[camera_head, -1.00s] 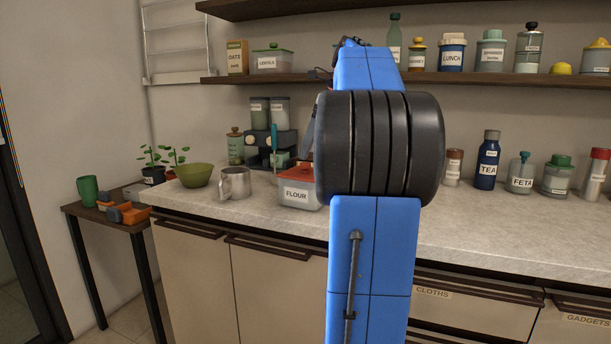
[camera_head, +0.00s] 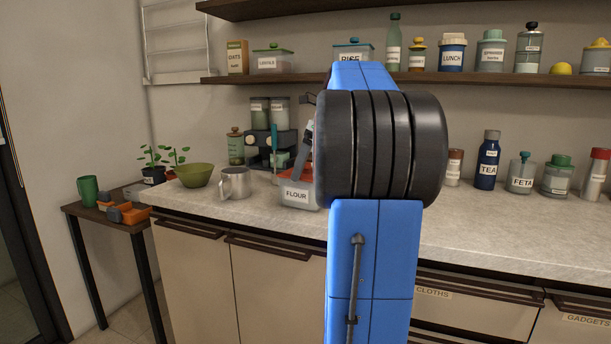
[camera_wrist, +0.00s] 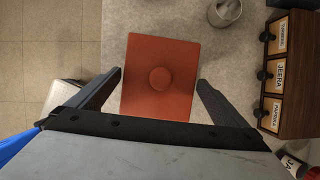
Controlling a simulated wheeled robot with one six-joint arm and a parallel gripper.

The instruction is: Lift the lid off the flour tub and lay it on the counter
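The flour tub (camera_head: 297,195) stands on the counter (camera_head: 250,205) near its front edge, with its FLOUR label facing forward. Its flat red-orange lid (camera_wrist: 145,95) is on the tub and has a round knob in the middle, seen from above in the wrist view. In the head view the lid (camera_head: 304,175) is largely hidden behind my arm. My gripper (camera_wrist: 160,80) is open, with one finger on either side of the lid and nothing between them but lid and knob below. The fingers look apart from the knob; the height gap cannot be told.
A metal mug (camera_head: 235,184) and a green bowl (camera_head: 195,175) stand left of the tub. A rack of labelled drawers (camera_wrist: 290,75) stands behind it. Jars such as the TEA bottle (camera_head: 487,160) stand to the right. The counter front right of my arm is clear.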

